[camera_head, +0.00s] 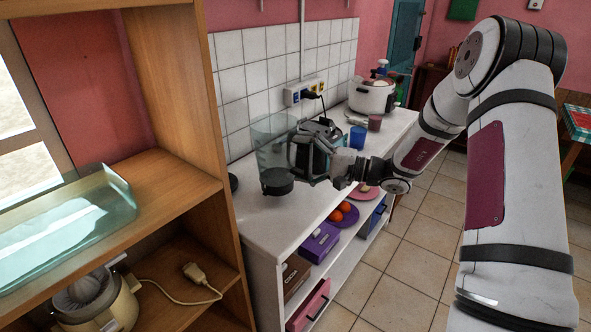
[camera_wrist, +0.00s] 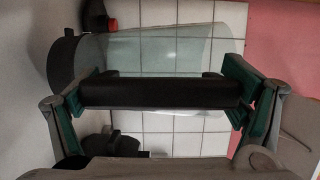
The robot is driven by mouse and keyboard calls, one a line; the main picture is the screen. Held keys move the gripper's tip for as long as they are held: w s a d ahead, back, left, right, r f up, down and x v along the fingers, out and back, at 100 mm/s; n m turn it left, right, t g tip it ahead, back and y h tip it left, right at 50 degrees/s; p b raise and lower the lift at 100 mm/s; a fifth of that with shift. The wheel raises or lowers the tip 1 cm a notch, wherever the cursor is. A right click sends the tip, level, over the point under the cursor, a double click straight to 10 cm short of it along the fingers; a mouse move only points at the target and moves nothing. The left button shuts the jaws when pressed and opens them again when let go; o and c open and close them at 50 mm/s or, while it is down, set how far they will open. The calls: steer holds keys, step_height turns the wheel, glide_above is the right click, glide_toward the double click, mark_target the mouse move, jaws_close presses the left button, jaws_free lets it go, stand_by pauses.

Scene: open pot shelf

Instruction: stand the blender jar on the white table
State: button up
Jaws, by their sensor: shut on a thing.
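The blender jar (camera_head: 270,143) is clear with a black base (camera_head: 277,181) and a black handle. In the head view it is upright at the near left part of the white table (camera_head: 262,225). I cannot tell whether its base touches the table top. My gripper (camera_head: 312,152) is at the jar's right side, shut on the handle. In the wrist view the black handle (camera_wrist: 160,92) lies between the green finger pads of my gripper (camera_wrist: 162,95), with the clear jar wall (camera_wrist: 165,52) behind it and the dark base (camera_wrist: 66,68) at left.
A dark round thing (camera_head: 233,183) is left of the jar. A power strip (camera_head: 304,92) hangs on the tiled wall. A blue cup (camera_head: 357,138), a mauve cup (camera_head: 375,123) and a white cooker (camera_head: 371,98) stand farther back. A wooden shelf (camera_head: 190,185) rises close at left.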

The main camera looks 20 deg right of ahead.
mark_target(295, 171)
steer(key=shift+w+a, duration=0.1)
steer(key=shift+a, duration=0.1)
steer(key=shift+w+a+f, duration=0.15)
steer(key=shift+a+f, duration=0.05)
steer(key=shift+f, duration=0.7)
steer(key=shift+w+a+f, duration=0.1)
steer(key=shift+a+f, duration=0.1)
steer(key=shift+f, duration=0.65)
steer(key=shift+f, duration=0.2)
steer(key=o, duration=1.7)
